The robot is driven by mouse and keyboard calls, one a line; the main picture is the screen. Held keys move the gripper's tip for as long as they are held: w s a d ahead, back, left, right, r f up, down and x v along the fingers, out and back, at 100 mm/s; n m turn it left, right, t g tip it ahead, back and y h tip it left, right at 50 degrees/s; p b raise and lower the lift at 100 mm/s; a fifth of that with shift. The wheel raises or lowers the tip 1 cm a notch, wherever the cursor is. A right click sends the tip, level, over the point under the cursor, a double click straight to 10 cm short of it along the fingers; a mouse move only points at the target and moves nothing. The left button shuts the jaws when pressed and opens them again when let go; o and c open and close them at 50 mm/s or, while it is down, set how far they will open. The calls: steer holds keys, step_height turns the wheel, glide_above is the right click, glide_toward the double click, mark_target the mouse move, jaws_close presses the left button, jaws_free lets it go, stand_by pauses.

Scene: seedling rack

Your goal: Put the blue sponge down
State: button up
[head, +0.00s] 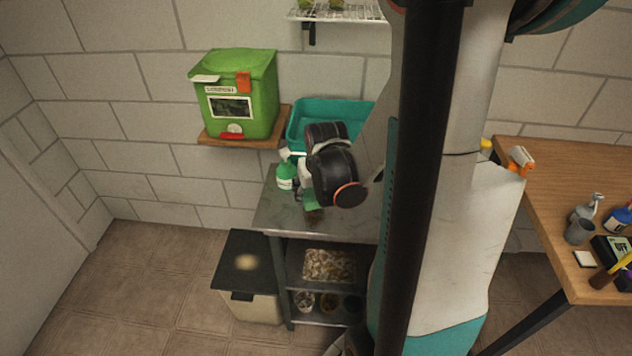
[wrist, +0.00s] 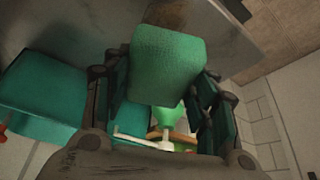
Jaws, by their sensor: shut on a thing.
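I see no blue sponge; the sponge (wrist: 168,62) in the wrist view looks green. My gripper (wrist: 166,88) is shut on it, with dark fingers along its left and right sides. The sponge's broad face shows, and its far end points toward the metal table. In the head view my gripper (head: 312,198) hangs low over the left part of the metal table (head: 275,214). My dark wrist hides most of the fingers and the sponge there. I cannot tell whether the sponge touches the tabletop.
A green spray bottle (head: 286,176) stands close left of my gripper; it also shows in the wrist view (wrist: 168,117). A teal tub (head: 305,122) is behind. A green compost bin (head: 240,95) sits on a wall shelf. A cluttered wooden table (head: 560,215) is at right.

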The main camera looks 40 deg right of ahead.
steer(key=w+d, duration=0.2)
steer(key=w+d+b, duration=0.1)
steer(key=w+d, duration=0.1)
steer(key=d, duration=0.1)
steer(key=w+d+f+b, duration=0.1)
steer(key=w+d, duration=0.2)
steer(key=shift+d, duration=0.1)
steer(key=shift+s+f+b, duration=0.1)
steer(key=shift+f+b, duration=0.3)
steer(key=shift+f, duration=0.45)
step_height(320, 180, down, 4)
steer(key=shift+b, duration=1.15)
steer(key=shift+f+b, duration=0.4)
steer(key=shift+f, duration=0.1)
